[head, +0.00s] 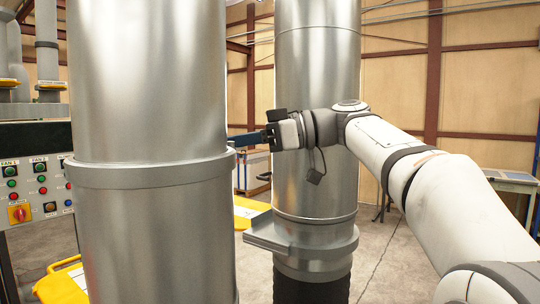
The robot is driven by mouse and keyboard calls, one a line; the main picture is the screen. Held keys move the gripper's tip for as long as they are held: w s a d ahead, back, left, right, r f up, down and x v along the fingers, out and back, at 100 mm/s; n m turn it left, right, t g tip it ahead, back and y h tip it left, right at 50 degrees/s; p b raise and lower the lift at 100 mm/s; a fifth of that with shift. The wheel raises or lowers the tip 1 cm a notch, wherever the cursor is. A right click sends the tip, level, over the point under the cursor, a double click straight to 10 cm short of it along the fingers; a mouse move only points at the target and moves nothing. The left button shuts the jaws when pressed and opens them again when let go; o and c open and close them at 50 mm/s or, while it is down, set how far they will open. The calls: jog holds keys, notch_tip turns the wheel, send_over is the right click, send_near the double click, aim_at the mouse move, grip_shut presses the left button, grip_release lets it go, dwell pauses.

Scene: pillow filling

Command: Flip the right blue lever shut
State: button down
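A blue lever (248,139) sticks out to the right from behind the collar of the near left metal cylinder (150,175). It lies roughly level. My gripper (270,133) is at the lever's right end, with its dark finger parts at or against it. I cannot tell whether the fingers close on the lever or only touch it. The lever's mount is hidden behind the cylinder. A second metal cylinder (315,190) stands farther back on the right, behind my gripper. No blue lever shows on its visible side.
A control panel (35,185) with buttons and a red knob stands at the left. The right cylinder has a projecting metal bracket (268,238) and a black hose (312,287) below. Yellow-edged items (65,282) lie low at the left. Open floor (395,260) shows at the right.

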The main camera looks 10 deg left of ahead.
jog(key=shift+s+a+b, duration=0.4)
jog(key=shift+a+b, duration=0.2)
jog(key=shift+a, duration=0.25)
jog(key=shift+s+a+b, duration=0.4)
jog(key=shift+a+b, duration=0.15)
jog(key=shift+a, duration=0.35)
jog(key=v, duration=0.8)
jog(key=shift+b, duration=0.3)
jog(key=shift+a, duration=0.1)
